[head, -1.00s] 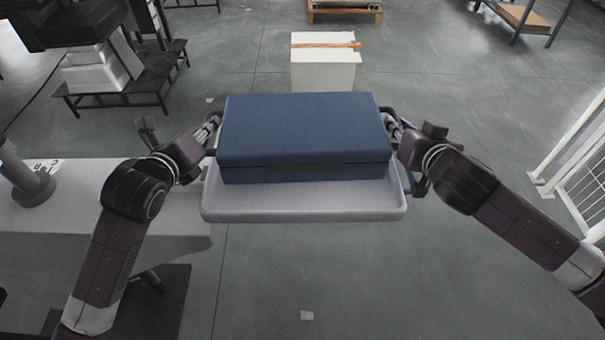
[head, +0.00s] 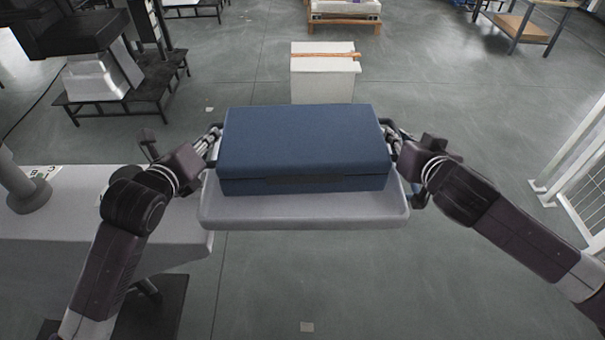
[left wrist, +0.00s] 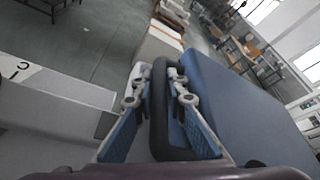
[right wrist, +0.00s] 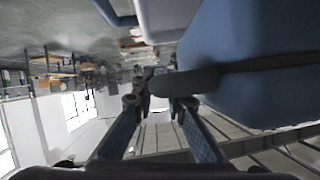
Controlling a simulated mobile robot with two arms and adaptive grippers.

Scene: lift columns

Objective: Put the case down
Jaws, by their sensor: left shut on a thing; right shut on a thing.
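The blue case (head: 305,145) is between my two grippers in the head view, closed and level, above or on a grey tray (head: 305,215). I cannot tell whether it touches the tray. My left gripper (head: 214,140) is at the case's left side; in the left wrist view its fingers (left wrist: 160,90) are shut on a dark handle (left wrist: 160,110) of the case. My right gripper (head: 390,140) is at the right side; in the right wrist view its fingers (right wrist: 158,95) are shut on the other dark handle (right wrist: 187,82).
A white box (head: 322,80) with an orange strap stands beyond the case. A grey table (head: 120,225) is at the left, and a white railing (head: 575,165) is at the right. Open floor lies to the right and in front.

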